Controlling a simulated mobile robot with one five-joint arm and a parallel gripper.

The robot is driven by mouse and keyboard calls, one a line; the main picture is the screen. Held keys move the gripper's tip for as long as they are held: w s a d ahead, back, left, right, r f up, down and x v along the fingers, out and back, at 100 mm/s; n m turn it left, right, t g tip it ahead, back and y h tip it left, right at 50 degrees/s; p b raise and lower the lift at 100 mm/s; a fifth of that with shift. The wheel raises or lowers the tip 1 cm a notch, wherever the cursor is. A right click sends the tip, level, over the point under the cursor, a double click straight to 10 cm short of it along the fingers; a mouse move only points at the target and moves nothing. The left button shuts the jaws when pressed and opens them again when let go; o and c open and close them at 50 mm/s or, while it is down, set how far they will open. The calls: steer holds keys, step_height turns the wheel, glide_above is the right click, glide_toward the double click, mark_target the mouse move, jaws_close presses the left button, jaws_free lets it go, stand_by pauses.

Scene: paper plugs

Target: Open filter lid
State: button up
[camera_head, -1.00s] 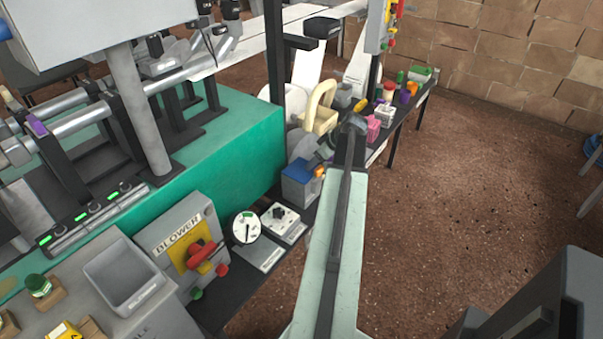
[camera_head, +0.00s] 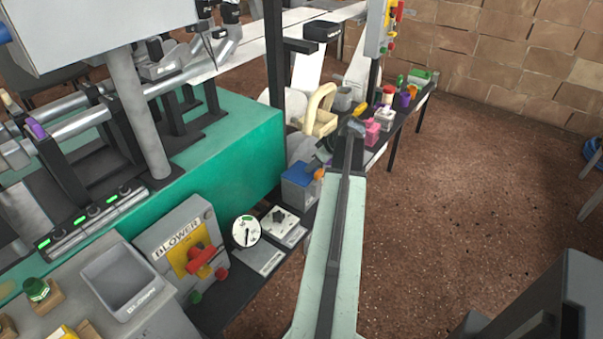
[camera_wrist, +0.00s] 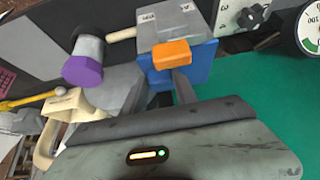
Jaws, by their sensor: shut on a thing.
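The filter box (camera_head: 298,192) stands at the corner of the green machine, with a blue top and an orange handle (camera_head: 319,174) at its right side. In the wrist view the blue lid (camera_wrist: 197,71) lies against the grey box body (camera_wrist: 172,28), and the orange handle (camera_wrist: 172,54) is on the blue face. My gripper (camera_wrist: 172,82) is at the orange handle, its dark fingers shut on it. The fingertips are partly hidden behind the handle. My arm hides part of the box's surroundings in the head view. I cannot tell how far the lid stands from the box.
A white gauge (camera_head: 246,230) and a knob panel (camera_head: 281,221) are in front of the box. The blower switch box (camera_head: 190,250) is to the left. A cream curved handle (camera_head: 320,110) and a bench of small coloured parts (camera_head: 387,115) lie beyond. Floor is open at right.

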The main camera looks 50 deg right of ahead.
steer(key=shift+w+r, duration=0.35)
steer(key=shift+r, duration=0.2)
steer(key=shift+w+r+p, duration=0.35)
steer(key=shift+r+p, duration=0.2)
steer(key=shift+p, duration=0.25)
steer(key=shift+w+r, duration=0.1)
steer(key=shift+w, duration=0.05)
steer(key=shift+w+r+p, duration=0.5)
steer(key=shift+w+p, duration=0.1)
